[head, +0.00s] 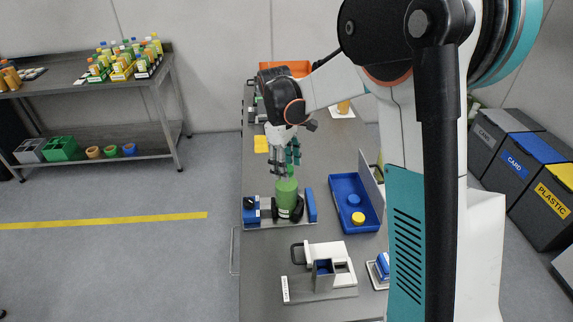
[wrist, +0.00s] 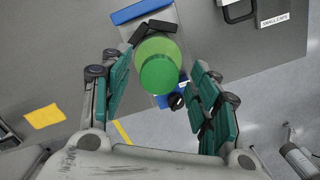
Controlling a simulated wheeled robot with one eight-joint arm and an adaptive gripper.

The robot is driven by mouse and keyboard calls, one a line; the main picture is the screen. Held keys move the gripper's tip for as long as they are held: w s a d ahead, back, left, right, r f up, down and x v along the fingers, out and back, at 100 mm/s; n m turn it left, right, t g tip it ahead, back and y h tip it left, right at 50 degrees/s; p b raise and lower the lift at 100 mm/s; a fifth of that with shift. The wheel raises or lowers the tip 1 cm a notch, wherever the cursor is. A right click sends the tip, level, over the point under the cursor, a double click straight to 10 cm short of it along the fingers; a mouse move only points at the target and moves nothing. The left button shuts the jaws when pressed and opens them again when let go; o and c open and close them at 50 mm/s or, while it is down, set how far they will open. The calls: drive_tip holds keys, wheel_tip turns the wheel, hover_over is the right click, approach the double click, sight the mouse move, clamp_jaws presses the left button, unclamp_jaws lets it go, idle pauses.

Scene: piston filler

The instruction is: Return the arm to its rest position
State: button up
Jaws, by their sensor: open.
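My gripper (head: 287,158) is open and points down over the grey workbench (head: 330,205). A green bottle (head: 287,199) stands upright in a holder with black clamp pads and blue end blocks, just below the fingers. In the wrist view my teal-padded fingers (wrist: 160,75) are spread on either side of the bottle's green top (wrist: 159,76). The fingers look clear of it there, with nothing held. Whether the fingertips reach beside the cap is hard to tell in the head view.
A blue tray (head: 374,216) with a blue and a yellow cap lies right of the holder. A grey-and-white fixture (head: 325,272) sits nearer. Bins (head: 530,165) stand at right, a shelf (head: 100,92) with bottles at left. Floor between shelf and bench is clear.

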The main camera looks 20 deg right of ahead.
idle(0.3)
drive_tip(key=c, duration=1.2)
clamp_jaws()
